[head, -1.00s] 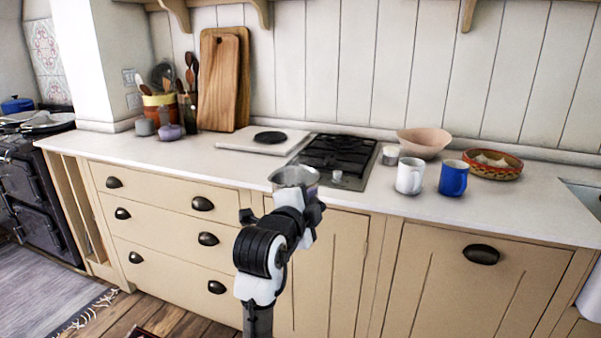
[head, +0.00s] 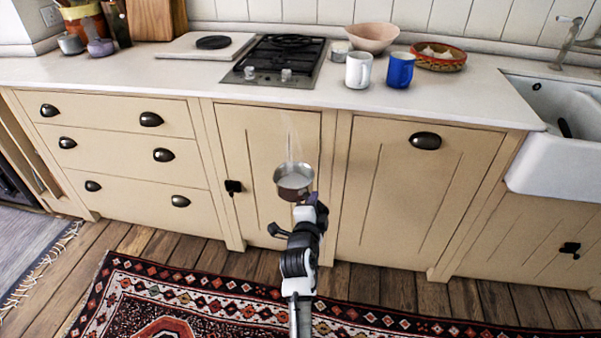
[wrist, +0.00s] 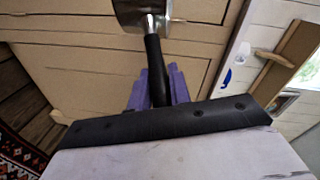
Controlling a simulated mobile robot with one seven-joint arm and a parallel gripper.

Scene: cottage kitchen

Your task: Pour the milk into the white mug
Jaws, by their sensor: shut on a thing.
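My gripper (head: 312,203) is shut on the handle of a small metal saucepan (head: 294,187). In the wrist view the black pan handle (wrist: 154,68) sits between the purple fingers of my gripper (wrist: 158,88), and part of the pan (wrist: 135,12) shows at the top edge. The white mug (head: 358,70) stands upright on the counter, up and to the right of the pan. Its inside cannot be made out.
A blue mug (head: 400,70) stands just right of the white mug. A pink bowl (head: 371,37), a patterned basket (head: 440,57) and a hob (head: 280,60) are nearby. The counter's front edge (head: 330,103) lies between pan and mugs. A sink (head: 560,130) is at right.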

